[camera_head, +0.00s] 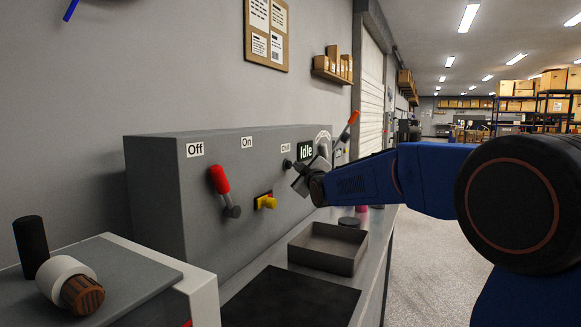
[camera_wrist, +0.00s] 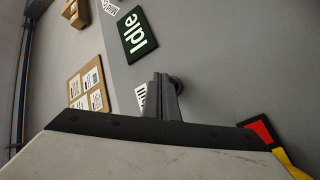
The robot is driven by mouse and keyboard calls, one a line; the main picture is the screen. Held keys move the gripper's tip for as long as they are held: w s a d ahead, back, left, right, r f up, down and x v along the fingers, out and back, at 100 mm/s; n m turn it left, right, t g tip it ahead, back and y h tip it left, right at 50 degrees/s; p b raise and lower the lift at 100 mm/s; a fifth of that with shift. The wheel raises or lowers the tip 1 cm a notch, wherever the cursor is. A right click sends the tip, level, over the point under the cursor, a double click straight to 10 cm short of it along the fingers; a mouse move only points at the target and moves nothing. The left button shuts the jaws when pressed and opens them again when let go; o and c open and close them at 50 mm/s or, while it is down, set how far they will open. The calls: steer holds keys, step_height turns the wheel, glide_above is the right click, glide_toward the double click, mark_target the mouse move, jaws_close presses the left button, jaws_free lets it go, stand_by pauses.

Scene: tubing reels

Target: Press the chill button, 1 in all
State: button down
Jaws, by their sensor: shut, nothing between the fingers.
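The grey control panel (camera_head: 270,150) stands against the wall. The black round chill button (camera_head: 287,164) sits under the partly hidden "Chill" label (camera_head: 285,148) on its front. In the wrist view the button (camera_wrist: 177,82) shows just past my fingertips, partly covered by them. My gripper (camera_head: 295,167) is shut and empty, its tips close in front of the button. In the wrist view my gripper (camera_wrist: 161,82) points at the panel face. I cannot tell whether the tips touch the button. The display (camera_head: 306,151) beside it reads "Idle".
An orange-tipped lever (camera_head: 353,118) rises behind my gripper. An open tray (camera_head: 328,249) and a dark mat (camera_head: 290,300) lie on the bench below.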

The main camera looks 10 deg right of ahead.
steer(key=shift+w+a, duration=0.4)
steer(key=shift+a, duration=0.25)
stand_by(1.4)
steer(key=shift+s+d+f, duration=0.1)
steer(key=shift+s+d, duration=0.55)
steer(key=shift+d, duration=0.1)
steer(key=shift+d, duration=0.1)
steer(key=shift+s+d, duration=0.75)
steer(key=shift+d, duration=0.25)
steer(key=shift+s+d, duration=0.7)
steer(key=shift+d, duration=0.3)
